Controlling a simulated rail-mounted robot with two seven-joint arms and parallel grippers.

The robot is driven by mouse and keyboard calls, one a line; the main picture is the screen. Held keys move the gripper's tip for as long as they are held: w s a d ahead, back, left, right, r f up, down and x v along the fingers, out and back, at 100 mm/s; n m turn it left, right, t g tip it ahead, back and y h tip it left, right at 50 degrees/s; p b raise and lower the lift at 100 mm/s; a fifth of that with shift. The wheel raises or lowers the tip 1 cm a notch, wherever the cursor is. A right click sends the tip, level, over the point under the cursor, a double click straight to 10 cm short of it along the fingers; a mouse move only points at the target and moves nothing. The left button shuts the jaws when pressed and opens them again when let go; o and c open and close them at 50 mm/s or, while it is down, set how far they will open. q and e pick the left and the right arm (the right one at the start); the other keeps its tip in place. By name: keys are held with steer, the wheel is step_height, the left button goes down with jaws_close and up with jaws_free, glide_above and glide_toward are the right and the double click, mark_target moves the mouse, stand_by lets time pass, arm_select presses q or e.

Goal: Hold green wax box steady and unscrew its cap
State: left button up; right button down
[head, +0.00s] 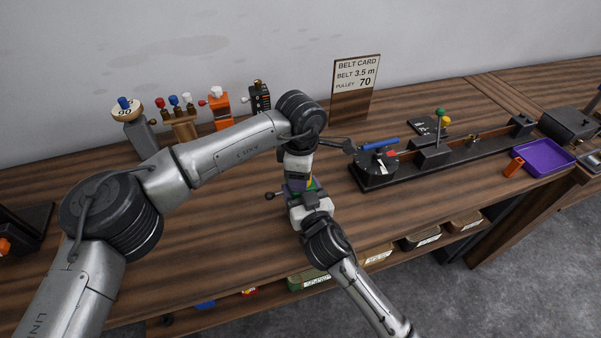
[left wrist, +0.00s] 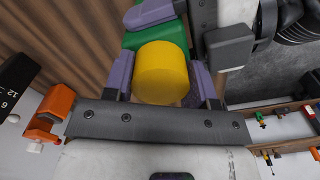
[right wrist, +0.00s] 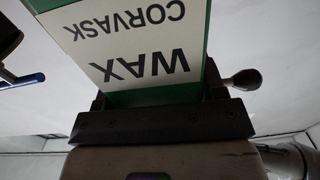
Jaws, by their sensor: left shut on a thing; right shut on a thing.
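The green wax box (right wrist: 150,52) has a white label reading WAX CORVASK. My right gripper (right wrist: 158,98) is shut on its body in the right wrist view. The box's yellow cap (left wrist: 162,72) sits between the purple finger pads of my left gripper (left wrist: 163,84), which is shut on it. Green box surface (left wrist: 150,38) shows behind the cap. In the head view, my left gripper (head: 297,178) comes down from above and my right gripper (head: 310,203) reaches in from the front. There the box is mostly hidden between them, and I cannot tell how far the cap is turned.
A black-knobbed lever (head: 270,195) sticks out beside the grippers. A black belt rig (head: 377,165) with a blue handle stands to the right. A purple tray (head: 545,158) lies farther right. Small devices, one an orange block (head: 219,108), line the back. The table's left middle is clear.

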arm_select(q)
steer(key=n, duration=0.9)
steer(key=shift+n, duration=0.4)
steer(key=n, duration=0.5)
steer(key=shift+n, duration=0.3)
steer(key=n, duration=0.5)
steer(key=shift+r, duration=0.35)
steer(key=shift+r, duration=0.85)
